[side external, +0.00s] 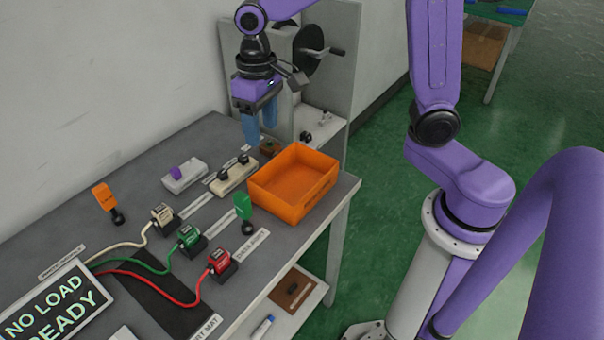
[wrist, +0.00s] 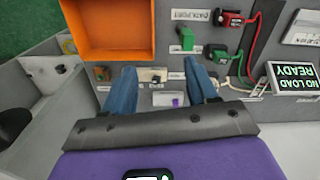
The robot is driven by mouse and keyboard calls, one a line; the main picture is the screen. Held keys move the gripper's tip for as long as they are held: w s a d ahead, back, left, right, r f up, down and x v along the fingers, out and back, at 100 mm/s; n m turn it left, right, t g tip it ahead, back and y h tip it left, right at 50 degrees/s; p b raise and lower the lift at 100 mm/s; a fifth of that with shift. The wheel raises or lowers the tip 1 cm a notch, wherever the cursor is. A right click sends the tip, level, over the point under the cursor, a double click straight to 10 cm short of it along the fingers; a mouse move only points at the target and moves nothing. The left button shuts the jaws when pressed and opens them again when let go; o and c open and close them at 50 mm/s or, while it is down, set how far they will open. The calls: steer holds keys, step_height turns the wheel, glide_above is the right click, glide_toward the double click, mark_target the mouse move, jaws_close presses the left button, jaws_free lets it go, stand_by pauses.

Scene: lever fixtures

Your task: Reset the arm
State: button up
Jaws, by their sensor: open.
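My gripper (side external: 260,125) hangs above the back of the grey table, fingers pointing down, behind the orange bin. Its two blue fingers are apart with nothing between them; in the wrist view (wrist: 161,80) they spread over the fixtures. A grey box with a purple knob (side external: 183,175) sits left of the gripper; in the wrist view the purple knob (wrist: 175,101) lies between the fingers. A beige box with black knobs (side external: 233,177) is nearer the bin and also shows in the wrist view (wrist: 152,75). My fingers appear clear of both boxes.
The open orange bin (side external: 280,213) is close by. White (side external: 163,217), green (side external: 190,240) and red (side external: 222,262) cabled plugs run along the table. Orange (side external: 103,198) and green (side external: 242,206) upright pieces stand there. A display (side external: 55,308) reads "NO LOAD READY". A black wheel (side external: 309,48) stands behind.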

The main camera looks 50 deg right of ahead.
steer(key=s+d+n, duration=0.3)
steer(key=s+n, duration=0.2)
steer(key=s, duration=0.6)
steer(key=s+d+f+n, duration=0.1)
steer(key=s+d+n, duration=0.2)
steer(key=s, duration=0.9)
steer(key=shift+f+n, duration=0.2)
steer(key=shift+n, duration=1)
